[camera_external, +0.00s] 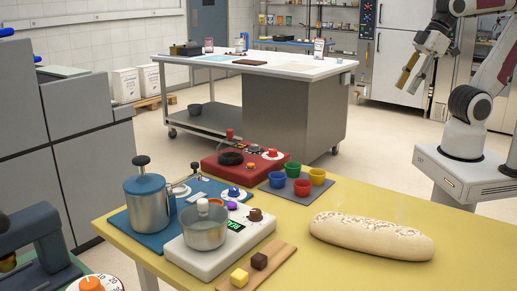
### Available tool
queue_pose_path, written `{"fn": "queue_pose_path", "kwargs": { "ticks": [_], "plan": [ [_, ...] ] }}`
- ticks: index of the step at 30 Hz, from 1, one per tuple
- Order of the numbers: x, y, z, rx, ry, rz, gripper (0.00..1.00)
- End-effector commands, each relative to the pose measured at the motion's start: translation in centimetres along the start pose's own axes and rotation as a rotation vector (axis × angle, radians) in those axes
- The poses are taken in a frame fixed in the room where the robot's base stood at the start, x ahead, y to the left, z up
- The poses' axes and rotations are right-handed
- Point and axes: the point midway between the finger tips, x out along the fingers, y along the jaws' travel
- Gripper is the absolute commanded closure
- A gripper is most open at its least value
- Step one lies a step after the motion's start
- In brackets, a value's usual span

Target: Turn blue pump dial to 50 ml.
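The blue pump unit (205,187) stands on the yellow table, with a metal pot (150,212) under a blue lid on its left part. A small white dial with a blue knob (233,192) sits at its right end. The dial's marks and setting are too small to read. My gripper (405,83) is at the upper right, high above the floor and well apart from the pump. Its two fingers look spread, with nothing visible between them.
A white scale (247,238) with a steel pan (204,230) stands in front of the pump. A red unit (225,172) is behind it. Several coloured cups (290,168) and a loaf (371,236) lie to the right.

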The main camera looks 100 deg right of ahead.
Motion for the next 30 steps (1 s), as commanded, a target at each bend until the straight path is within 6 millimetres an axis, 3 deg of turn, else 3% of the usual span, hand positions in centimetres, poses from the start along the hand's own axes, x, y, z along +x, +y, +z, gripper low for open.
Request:
{"fn": "queue_pose_path", "kwargs": {
  "ticks": [14, 30],
  "plan": [
    [1.6, -0.5, -9.3, -0.059, -0.023, -0.025, 0.61],
    [6.6, -0.9, -19.0, -0.124, -0.042, -0.055, 0.61]
  ]
}}
